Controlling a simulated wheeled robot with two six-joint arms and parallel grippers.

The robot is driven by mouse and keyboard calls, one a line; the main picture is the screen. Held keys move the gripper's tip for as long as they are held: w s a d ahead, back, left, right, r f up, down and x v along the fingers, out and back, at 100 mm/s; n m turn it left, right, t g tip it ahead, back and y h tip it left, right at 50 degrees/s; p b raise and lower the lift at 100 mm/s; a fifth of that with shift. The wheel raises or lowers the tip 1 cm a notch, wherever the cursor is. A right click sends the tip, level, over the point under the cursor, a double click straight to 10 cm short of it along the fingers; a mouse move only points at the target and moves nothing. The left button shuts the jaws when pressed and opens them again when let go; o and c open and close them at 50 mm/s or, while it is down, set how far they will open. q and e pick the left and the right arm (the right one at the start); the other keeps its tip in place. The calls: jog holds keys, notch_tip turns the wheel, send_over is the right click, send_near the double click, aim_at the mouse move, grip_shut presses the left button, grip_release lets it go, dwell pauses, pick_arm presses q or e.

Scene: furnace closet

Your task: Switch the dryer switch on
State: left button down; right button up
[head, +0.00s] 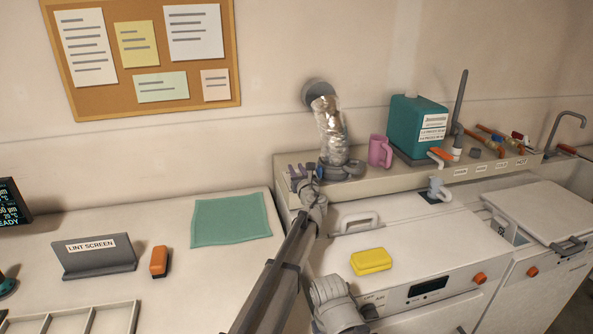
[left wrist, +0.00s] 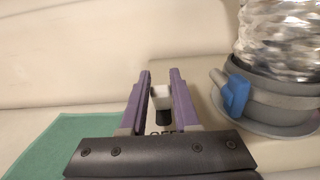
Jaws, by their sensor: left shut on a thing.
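The dryer switch (left wrist: 161,99) shows in the left wrist view as a small pale lever on a dark stem. Letters that look like "OFF" lie just in front of it, partly hidden by my gripper. My left gripper (head: 299,172) is at the left end of the raised ledge behind the machines. In the left wrist view its purple fingers (left wrist: 160,76) stand on both sides of the lever and are shut on it. In the head view the gripper hides the switch. My right gripper is not in view.
A silver duct (head: 330,130) in a grey collar with a blue clamp lever (left wrist: 237,93) stands close to the right of my left gripper. A green cloth (head: 230,219) lies left.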

pick_arm(q)
jog(key=shift+w+r+p, duration=0.1)
jog(key=shift+r+p, duration=0.2)
jog(key=shift+p, duration=0.45)
jog(key=g+p, duration=0.1)
jog(key=p, duration=0.1)
jog(key=w+g+p, duration=0.1)
jog(key=p, duration=0.2)
jog(key=w+r+g+h+p, duration=0.1)
jog(key=p, duration=0.2)
jog(key=shift+a+g, duration=0.3)
jog(key=shift+g, duration=0.1)
jog(key=g+p, duration=0.1)
jog(key=p, duration=0.1)
jog(key=w+g+h+p, duration=0.1)
jog(key=p, duration=0.1)
jog(key=w+g+p, duration=0.1)
jog(key=g+p, duration=0.1)
jog(key=shift+w+a+f+h, duration=0.1)
jog(key=shift+a+f+h, duration=0.2)
jog(key=shift+f, duration=0.05)
jog(key=shift+w+a+f+g+h+p, duration=0.1)
jog(key=shift+w+f+g+h+p, duration=0.1)
jog(key=shift+g+p, duration=0.35)
jog(key=shift+w+a+f+g+h+p, duration=0.1)
jog(key=shift+w+f+g+p, duration=0.05)
jog(key=shift+g+p, duration=0.35)
jog(key=shift+w+a+f+g+h+p, duration=0.15)
jog(key=shift+f+g+h+p, duration=0.3)
jog(key=shift+g, duration=0.3)
